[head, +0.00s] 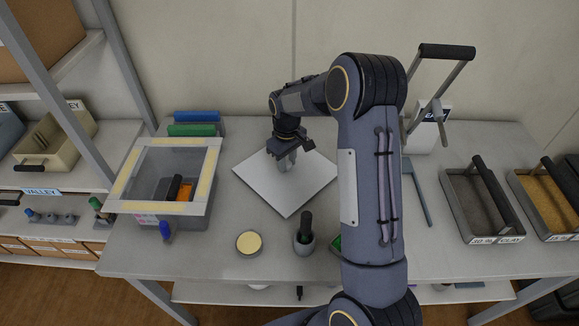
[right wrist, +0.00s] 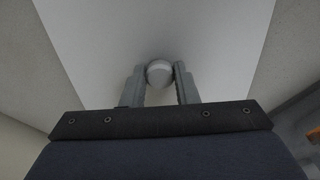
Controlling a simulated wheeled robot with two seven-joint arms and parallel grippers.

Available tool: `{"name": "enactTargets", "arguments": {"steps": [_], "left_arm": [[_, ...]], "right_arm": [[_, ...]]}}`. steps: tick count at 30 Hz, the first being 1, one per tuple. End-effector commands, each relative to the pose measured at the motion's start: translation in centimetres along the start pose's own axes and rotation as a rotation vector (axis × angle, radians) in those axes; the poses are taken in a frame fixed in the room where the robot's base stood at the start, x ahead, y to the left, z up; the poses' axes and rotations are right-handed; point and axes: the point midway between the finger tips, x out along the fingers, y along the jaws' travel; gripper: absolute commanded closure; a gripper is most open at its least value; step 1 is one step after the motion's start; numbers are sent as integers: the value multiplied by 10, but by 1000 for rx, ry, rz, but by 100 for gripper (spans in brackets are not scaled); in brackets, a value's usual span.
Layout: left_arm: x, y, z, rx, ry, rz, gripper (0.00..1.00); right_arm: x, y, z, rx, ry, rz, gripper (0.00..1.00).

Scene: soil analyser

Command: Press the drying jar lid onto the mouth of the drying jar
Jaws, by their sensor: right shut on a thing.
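My right gripper (head: 287,157) points down over a pale square board (head: 268,191) in the middle of the table. It is shut on a small, round, pale grey thing (right wrist: 159,72), which sits between the fingers in the right wrist view. In the head view this thing looks grey and glassy, low over or on the board. I cannot tell whether it is the drying jar or its lid, or whether it touches the board. My left gripper is not in view.
A clear-topped box with cream edges (head: 207,170) stands at left. A dark-handled tool in a grey cup (head: 304,238) stands near the front. A soil tray (head: 492,233) and another (head: 530,196) are at right. A lever press (head: 446,52) is behind my arm.

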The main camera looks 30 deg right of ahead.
Motion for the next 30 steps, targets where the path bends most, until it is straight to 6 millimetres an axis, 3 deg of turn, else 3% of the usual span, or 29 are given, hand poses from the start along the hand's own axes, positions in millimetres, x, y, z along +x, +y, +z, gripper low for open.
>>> {"name": "enactTargets", "arguments": {"steps": [21,30], "left_arm": [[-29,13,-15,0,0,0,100],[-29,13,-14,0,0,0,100]], "right_arm": [[-50,0,-1,0,3,1,93],[-51,0,0,0,2,1,93]]}}
